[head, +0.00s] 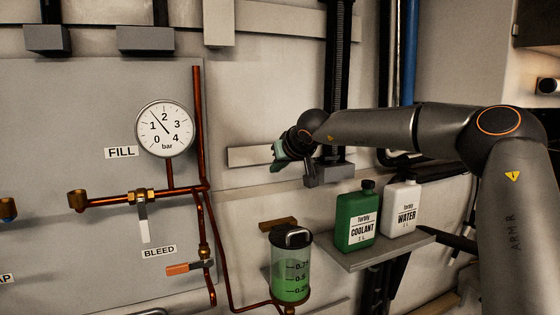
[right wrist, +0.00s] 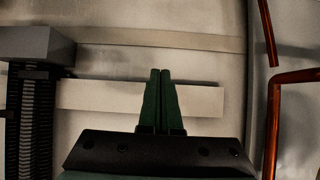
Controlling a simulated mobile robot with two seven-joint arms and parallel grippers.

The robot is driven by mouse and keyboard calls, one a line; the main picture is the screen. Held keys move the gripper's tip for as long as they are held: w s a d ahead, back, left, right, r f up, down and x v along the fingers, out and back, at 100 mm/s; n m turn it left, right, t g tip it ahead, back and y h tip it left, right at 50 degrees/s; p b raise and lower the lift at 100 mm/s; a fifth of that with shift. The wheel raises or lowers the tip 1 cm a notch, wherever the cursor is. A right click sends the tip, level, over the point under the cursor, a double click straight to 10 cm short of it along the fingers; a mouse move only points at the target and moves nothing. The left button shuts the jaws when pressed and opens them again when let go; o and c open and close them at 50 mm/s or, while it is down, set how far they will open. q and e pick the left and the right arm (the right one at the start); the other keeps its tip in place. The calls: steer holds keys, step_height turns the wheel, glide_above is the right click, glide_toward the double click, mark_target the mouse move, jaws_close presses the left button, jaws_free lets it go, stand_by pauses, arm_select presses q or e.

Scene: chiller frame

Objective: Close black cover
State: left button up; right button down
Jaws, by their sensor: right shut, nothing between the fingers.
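A clear reservoir (head: 291,275) with green liquid and a printed scale stands at the lower middle of the head view. A dark cover (head: 291,238) with a pale looped edge shows at its top; I cannot tell whether it is fully seated. My right gripper (head: 277,164) is above the reservoir, well apart from it, in front of the wall. In the right wrist view its two green fingers (right wrist: 162,98) are together with nothing between them. The reservoir and the cover do not show in the right wrist view. My left gripper is not in view.
A green coolant bottle (head: 357,222) and a white water bottle (head: 401,209) stand on a shelf (head: 375,250) right of the reservoir. Copper pipes (head: 198,130), a gauge (head: 165,128) and an orange-handled bleed valve (head: 185,268) are to the left.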

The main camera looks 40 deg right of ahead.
steer(key=shift+s+a+f+b, duration=0.25)
steer(key=shift+s+f, duration=0.2)
steer(key=shift+s, duration=0.2)
steer(key=shift+s+a+f+b, duration=0.2)
steer(key=shift+s+f, duration=0.25)
steer(key=shift+s, duration=0.2)
steer(key=shift+d, duration=0.1)
